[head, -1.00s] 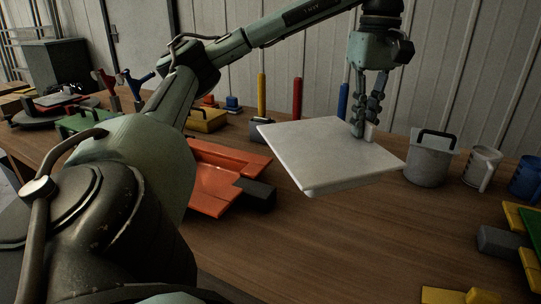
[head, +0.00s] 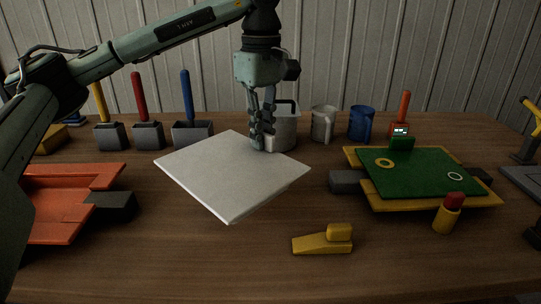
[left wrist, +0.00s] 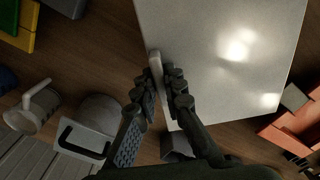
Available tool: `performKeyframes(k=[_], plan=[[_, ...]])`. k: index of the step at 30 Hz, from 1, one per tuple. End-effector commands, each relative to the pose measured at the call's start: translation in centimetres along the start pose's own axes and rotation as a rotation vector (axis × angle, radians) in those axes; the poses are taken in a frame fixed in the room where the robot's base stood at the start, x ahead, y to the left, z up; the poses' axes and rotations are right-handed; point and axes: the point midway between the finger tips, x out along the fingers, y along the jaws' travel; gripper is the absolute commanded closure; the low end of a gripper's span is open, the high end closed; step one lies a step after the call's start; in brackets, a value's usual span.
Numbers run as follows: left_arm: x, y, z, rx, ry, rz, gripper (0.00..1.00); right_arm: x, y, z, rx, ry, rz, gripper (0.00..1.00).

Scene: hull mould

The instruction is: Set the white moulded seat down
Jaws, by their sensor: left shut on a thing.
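The white moulded seat (head: 228,178) is a flat, pale, roughly square slab in the middle of the head view, with one corner towards me. My left gripper (head: 264,143) points down at its back edge and is shut on it. In the left wrist view the fingers (left wrist: 165,82) close around a narrow upright piece at the edge of the seat (left wrist: 220,50). The seat seems to hang over the wooden table (head: 180,262); the gap under it is hard to judge. My right gripper is not in view.
An orange moulded piece (head: 70,190) lies left of the seat. A green board on a yellow frame (head: 480,199) lies to the right, and a yellow wedge (head: 318,245) in front. A grey pail (head: 287,122) and mugs stand behind. Bare table shows in front of the seat.

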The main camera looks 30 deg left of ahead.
Motion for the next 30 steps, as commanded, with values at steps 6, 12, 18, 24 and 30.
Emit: performKeyframes(k=[6, 12, 18, 24, 30], plan=[[1.2, 1.2, 1.4, -0.001, 0.0, 0.0, 1.0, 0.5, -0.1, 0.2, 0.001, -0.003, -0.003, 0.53], [3.9, 1.1, 1.3, -0.004, 0.0, -0.001, 1.0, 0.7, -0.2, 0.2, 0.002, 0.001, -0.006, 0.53], [5.1, 1.2, 1.4, -0.003, -0.001, 0.002, 1.0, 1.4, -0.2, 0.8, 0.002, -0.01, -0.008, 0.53], [5.1, 1.2, 1.4, -0.003, -0.001, 0.002, 1.0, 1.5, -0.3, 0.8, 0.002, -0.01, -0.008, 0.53], [5.3, 1.2, 1.3, -0.003, 0.0, 0.001, 0.83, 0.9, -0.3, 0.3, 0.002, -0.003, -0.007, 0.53]])
